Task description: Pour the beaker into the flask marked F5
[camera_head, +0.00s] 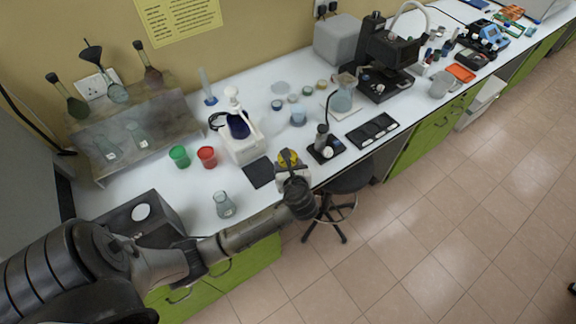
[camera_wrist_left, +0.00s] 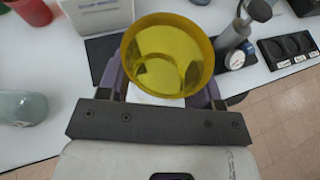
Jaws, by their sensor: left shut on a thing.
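My left gripper (camera_head: 288,165) is shut on a yellow beaker (camera_head: 288,157). In the left wrist view the beaker (camera_wrist_left: 165,55) sits between the fingers with its round mouth facing the camera. It is held above the front part of the bench, and I cannot tell its fill. Several flasks stand at the left rack, including a dark green one (camera_head: 68,96), a grey one (camera_head: 116,93) and a brown one (camera_head: 152,77). Two clear flasks (camera_head: 138,135) (camera_head: 106,148) with small white labels are lower on it. The labels are too small to read, so F5 cannot be picked out.
Green (camera_head: 180,156) and red (camera_head: 207,157) cups, a white instrument (camera_head: 242,140) and a dark mat (camera_head: 258,172) are near the rack (camera_head: 168,118). A microscope (camera_head: 385,55) stands farther right. A stool (camera_head: 350,180) is below.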

